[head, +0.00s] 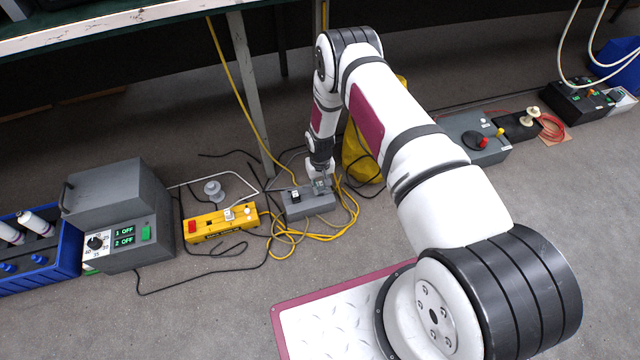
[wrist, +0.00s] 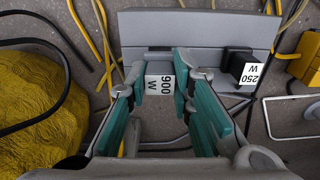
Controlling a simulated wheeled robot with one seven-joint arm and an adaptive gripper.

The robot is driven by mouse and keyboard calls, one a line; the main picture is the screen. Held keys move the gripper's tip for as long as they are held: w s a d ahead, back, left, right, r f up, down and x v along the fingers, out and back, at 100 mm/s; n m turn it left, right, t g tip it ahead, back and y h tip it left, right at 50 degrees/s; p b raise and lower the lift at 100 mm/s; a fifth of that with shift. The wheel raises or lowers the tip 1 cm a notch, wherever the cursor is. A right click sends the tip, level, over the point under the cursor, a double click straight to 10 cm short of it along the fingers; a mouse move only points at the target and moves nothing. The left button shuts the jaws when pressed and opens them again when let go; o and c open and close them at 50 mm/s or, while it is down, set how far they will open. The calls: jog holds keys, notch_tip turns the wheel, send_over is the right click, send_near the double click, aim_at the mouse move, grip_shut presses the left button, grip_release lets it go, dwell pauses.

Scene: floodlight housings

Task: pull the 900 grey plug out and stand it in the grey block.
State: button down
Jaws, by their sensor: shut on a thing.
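The grey plug (wrist: 159,84), with a white label reading 900 W, is between the teal finger pads of my gripper (wrist: 160,72) in the wrist view. The gripper is shut on it. In the head view my gripper (head: 320,177) points down at the grey block (head: 312,210), over its right part. The grey block (wrist: 200,28) spans the top of the wrist view, right by the plug. I cannot tell whether the plug is seated in it or just above it. A black plug (wrist: 238,62) labelled 250 W stands in the same block; it also shows in the head view (head: 295,196).
A yellow switch box (head: 222,223) lies left of the block, with yellow and black cables on the floor around both. A yellow bag (head: 360,155) is close behind the gripper. A grey control box (head: 125,215) stands left; a table leg (head: 250,90) rises behind.

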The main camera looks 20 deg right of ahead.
jog(key=shift+f, duration=1.05)
jog(key=c, duration=1.3)
grip_release()
jog(key=shift+c, duration=0.2)
jog(key=shift+r+p, duration=2.2)
jog(key=shift+r, duration=1.3)
